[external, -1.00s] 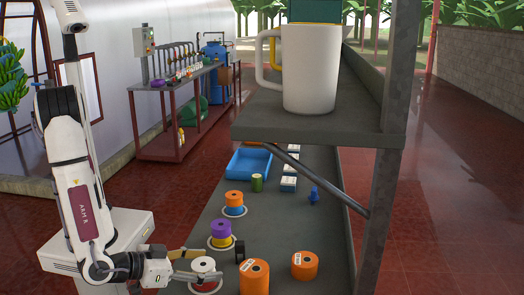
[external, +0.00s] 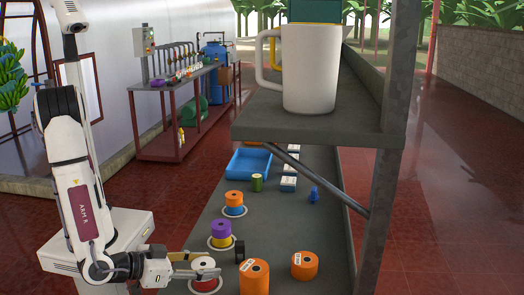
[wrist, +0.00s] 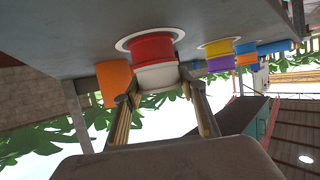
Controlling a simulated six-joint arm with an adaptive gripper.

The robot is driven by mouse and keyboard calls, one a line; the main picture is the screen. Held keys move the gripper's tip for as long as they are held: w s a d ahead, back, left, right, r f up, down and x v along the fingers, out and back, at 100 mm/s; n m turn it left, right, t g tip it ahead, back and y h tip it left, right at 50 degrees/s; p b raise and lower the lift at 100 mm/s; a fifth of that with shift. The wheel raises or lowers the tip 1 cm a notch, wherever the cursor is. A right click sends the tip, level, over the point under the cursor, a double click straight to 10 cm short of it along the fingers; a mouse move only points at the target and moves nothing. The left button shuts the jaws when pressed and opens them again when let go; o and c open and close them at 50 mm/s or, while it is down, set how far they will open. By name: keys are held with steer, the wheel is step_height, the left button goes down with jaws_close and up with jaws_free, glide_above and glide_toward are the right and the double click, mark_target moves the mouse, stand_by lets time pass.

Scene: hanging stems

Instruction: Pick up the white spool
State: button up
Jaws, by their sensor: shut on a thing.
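The white spool (external: 203,262) sits on top of a red spool (external: 206,284), which stands on a white ring on the grey bench. My gripper (external: 204,266) reaches in from the left and is shut on the white spool, with one finger on each side. In the wrist view, which is upside down, the white spool (wrist: 157,77) shows between the two fingertips (wrist: 160,84). It appears to touch the red spool (wrist: 152,46). The far side of the white spool is hidden.
A purple spool on a yellow one (external: 221,232) stands just behind, with an orange-and-blue stack (external: 234,203) beyond. Orange rolls (external: 254,277) (external: 305,265) stand to the right. A black wheel-like piece (external: 239,251) is close by. A shelf with a white mug (external: 311,70) overhangs the bench.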

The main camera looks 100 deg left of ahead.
mark_target(203, 264)
steer(key=shift+r, duration=5)
